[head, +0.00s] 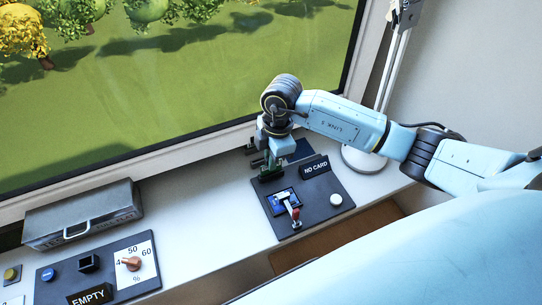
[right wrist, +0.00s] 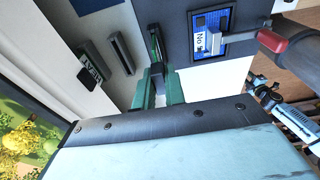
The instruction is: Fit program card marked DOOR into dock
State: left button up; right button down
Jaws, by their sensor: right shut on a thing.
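My right gripper (head: 268,168) is above the back left part of the dock panel (head: 333,198). In the right wrist view its green fingers (right wrist: 157,88) are shut on a thin dark card (right wrist: 155,45), seen nearly edge-on. I cannot read a marking on it, nor tell whether it touches the panel. The dock panel has a NO CARD sign (head: 315,168), a small blue screen (head: 280,207), a red-knobbed lever (head: 295,214) and a white button (head: 336,199). My left gripper is not in view.
A holder marked HEAT (right wrist: 93,66) stands beside a narrow dark slot (right wrist: 121,53). At left are a grey case (head: 85,214) and a panel with a dial (head: 131,263) and an EMPTY sign (head: 89,295). A lamp base (head: 366,160) stands behind my right arm. White sill between the panels is clear.

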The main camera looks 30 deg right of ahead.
jog(key=shift+f+b, duration=0.5)
jog(key=shift+f, duration=0.5)
jog(key=c, duration=1.4)
grip_release()
jog(key=shift+r, duration=0.1)
jog(key=r, duration=0.4)
jog(key=d+r, duration=0.1)
jog(key=r, duration=0.3)
jog(key=r+b, duration=0.1)
jog(key=r, duration=0.4)
jog(key=shift+d+r, duration=0.1)
jog(key=shift+d, duration=0.25)
jog(key=f, duration=0.4)
jog(key=a+f, duration=0.1)
jog(key=f, duration=0.4)
jog(key=f+p, duration=0.1)
jog(key=f, duration=0.3)
jog(key=shift+a+f, duration=0.25)
jog(key=shift+a, duration=0.15)
jog(key=shift+r, duration=0.45)
